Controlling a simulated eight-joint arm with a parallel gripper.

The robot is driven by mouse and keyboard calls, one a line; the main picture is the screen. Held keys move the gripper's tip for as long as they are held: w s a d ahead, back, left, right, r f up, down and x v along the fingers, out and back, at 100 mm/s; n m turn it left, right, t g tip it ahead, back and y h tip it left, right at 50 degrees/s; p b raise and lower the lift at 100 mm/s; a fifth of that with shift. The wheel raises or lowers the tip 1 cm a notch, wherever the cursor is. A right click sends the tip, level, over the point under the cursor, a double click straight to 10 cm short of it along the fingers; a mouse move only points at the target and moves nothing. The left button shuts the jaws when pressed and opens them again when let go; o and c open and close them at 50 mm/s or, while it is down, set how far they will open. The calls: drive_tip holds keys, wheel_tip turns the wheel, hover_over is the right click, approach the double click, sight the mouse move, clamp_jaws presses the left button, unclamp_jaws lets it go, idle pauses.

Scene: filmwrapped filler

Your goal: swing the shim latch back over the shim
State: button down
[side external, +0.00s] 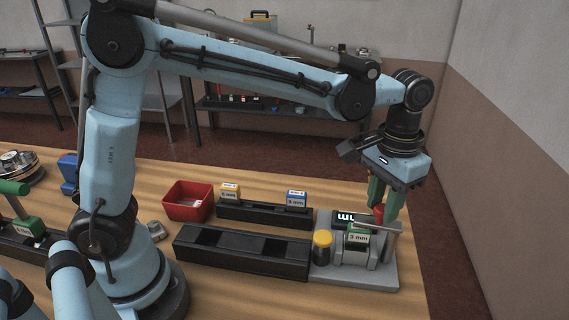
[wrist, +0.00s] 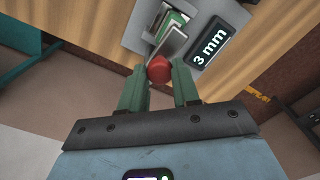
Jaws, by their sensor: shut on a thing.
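The green shim (side external: 358,238), labelled 3 mm, sits in the grey fixture (side external: 385,279) at the table's right end. It also shows in the wrist view (wrist: 173,20), partly hidden by the grey latch bar (wrist: 171,44). The shim latch (side external: 391,228) has a red knob (side external: 378,211). My gripper (side external: 384,205) reaches down from above with green fingers, shut on the knob. In the wrist view the knob (wrist: 159,69) sits between the fingertips. The bar appears beside or partly across the shim; I cannot tell exactly which.
A small display (wrist: 209,47) on the fixture reads 3 mm. A yellow-capped jar (side external: 322,244) stands at the fixture's left. Black racks (side external: 240,262) lie left of it, the rear one holding yellow (side external: 230,191) and blue (side external: 297,198) shim blocks. A red bin (side external: 187,204) stands farther left.

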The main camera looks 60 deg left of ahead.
sight(383, 209)
drive_tip(key=shift+d+n, duration=0.1)
drive_tip(key=shift+n, duration=0.5)
drive_tip(key=shift+s, duration=0.1)
drive_tip(key=c, duration=0.8)
unclamp_jaws()
wheel_tip(383, 209, up, 12)
drive_tip(key=s+a+f+t, duration=0.3)
drive_tip(key=s+a+f, duration=0.2)
drive_tip(key=a, duration=0.3)
drive_tip(key=s+a+f+t, duration=0.4)
drive_tip(key=s+a+f, duration=0.1)
drive_tip(key=a+f, duration=0.1)
drive_tip(key=shift+s+a+f, duration=0.4)
drive_tip(key=shift+a, duration=0.45)
